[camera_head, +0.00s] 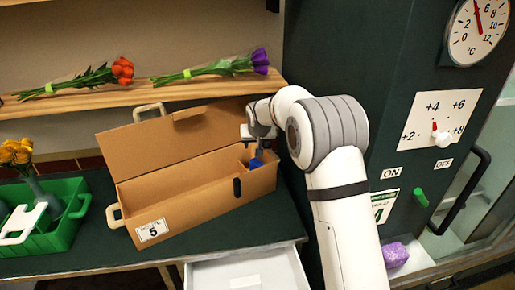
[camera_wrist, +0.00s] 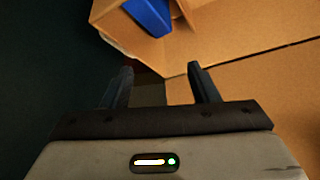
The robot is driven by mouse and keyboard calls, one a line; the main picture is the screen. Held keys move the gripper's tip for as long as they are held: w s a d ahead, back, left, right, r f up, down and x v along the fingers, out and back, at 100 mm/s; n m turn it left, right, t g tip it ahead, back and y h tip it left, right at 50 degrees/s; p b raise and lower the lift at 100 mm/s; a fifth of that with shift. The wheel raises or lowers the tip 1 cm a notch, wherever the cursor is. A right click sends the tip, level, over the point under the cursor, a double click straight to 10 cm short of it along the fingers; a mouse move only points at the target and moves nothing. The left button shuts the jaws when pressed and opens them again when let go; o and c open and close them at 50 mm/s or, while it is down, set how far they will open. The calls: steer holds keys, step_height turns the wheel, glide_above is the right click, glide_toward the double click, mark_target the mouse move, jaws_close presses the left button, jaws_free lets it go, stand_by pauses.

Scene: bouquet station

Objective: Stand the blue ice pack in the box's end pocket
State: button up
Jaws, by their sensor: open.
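The blue ice pack (camera_head: 256,163) is at the right end of the open cardboard box (camera_head: 178,217), largely hidden by the box wall and my arm. In the wrist view the ice pack (camera_wrist: 149,14) sits between cardboard walls in the box's end pocket (camera_wrist: 185,24), its top cut off by the frame edge. It looks slightly tilted, and I cannot tell how deep it sits. My gripper (camera_wrist: 160,72) is open with nothing between its fingers, apart from the pack. In the head view my gripper (camera_head: 258,138) is over the box's right end.
The box lid (camera_head: 160,145) stands open at the back. A green crate (camera_head: 66,218) with yellow flowers (camera_head: 16,152) is at left. Red flowers (camera_head: 122,71) and purple flowers (camera_head: 260,60) lie on the shelf (camera_head: 150,93). A dark cabinet (camera_head: 400,60) bounds the right. An open drawer (camera_head: 245,272) is below.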

steer(key=b+v, duration=0.1)
steer(key=v, duration=0.7)
steer(key=shift+r, duration=0.2)
steer(key=s+d+r+m+g+h, duration=0.1)
steer(key=s+d+r, duration=0.1)
steer(key=s+d, duration=0.6)
steer(key=s+d+r+g, duration=0.1)
steer(key=s+d+r, duration=0.1)
steer(key=s+d, duration=0.65)
steer(key=s+d+f, duration=0.2)
steer(key=s, duration=1)
steer(key=s+d+f+m+g, duration=0.1)
steer(key=s+d+f, duration=0.2)
steer(key=s, duration=0.9)
steer(key=shift+s+g, duration=0.2)
steer(key=shift+g, duration=0.1)
